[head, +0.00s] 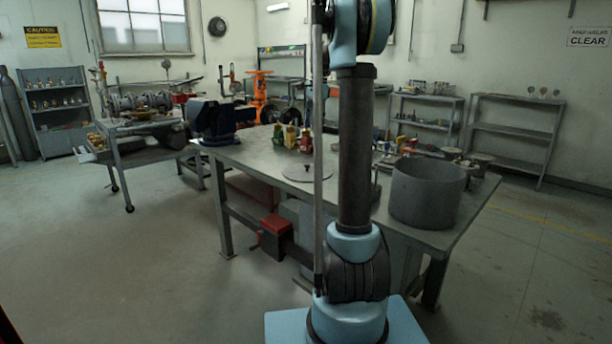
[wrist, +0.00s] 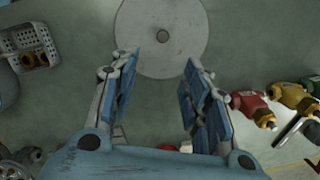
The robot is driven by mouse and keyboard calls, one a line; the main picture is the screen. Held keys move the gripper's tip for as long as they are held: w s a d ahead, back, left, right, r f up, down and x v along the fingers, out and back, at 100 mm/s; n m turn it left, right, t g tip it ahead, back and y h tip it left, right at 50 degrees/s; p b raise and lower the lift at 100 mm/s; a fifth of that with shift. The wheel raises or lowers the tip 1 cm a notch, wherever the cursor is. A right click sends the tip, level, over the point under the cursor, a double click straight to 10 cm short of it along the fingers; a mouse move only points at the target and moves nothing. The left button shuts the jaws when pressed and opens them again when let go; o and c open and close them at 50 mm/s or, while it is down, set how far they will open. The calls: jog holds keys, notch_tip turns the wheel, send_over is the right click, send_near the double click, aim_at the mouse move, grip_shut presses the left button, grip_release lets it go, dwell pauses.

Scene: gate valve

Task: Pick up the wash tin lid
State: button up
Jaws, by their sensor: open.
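The wash tin lid (wrist: 185,45) is a flat grey disc with a small dark round knob at its centre. It lies at the top middle of the wrist view, its upper edge cut off. In the head view the lid (head: 299,174) lies flat on the workbench, left of my arm, which hides part of its surroundings. My gripper (wrist: 160,63) is open and empty. Its fingertips point toward the lid and overlap its lower edge in the picture. The height above the lid is hard to tell. The head view does not show my gripper.
A large grey round tin (head: 428,193) stands on the workbench (head: 255,160) to the right. Red and yellow valve parts (wrist: 249,103) lie right of my gripper. A white basket (wrist: 28,45) with brass fittings is at the left. A dark vise (head: 212,121) sits on the bench's left end.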

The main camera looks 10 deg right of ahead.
send_over(308, 165)
jog(key=f, duration=0.8)
jog(key=d+f, duration=0.1)
jog(key=f, duration=0.3)
jog(key=shift+w, duration=0.35)
jog(key=shift+a+f, duration=0.2)
jog(key=shift+f, duration=0.65)
jog(key=shift+a+f, duration=0.15)
jog(key=shift+f, duration=0.75)
jog(key=shift+a+f, duration=0.2)
jog(key=shift+f, duration=0.65)
jog(key=shift+c, duration=0.6)
grip_shut()
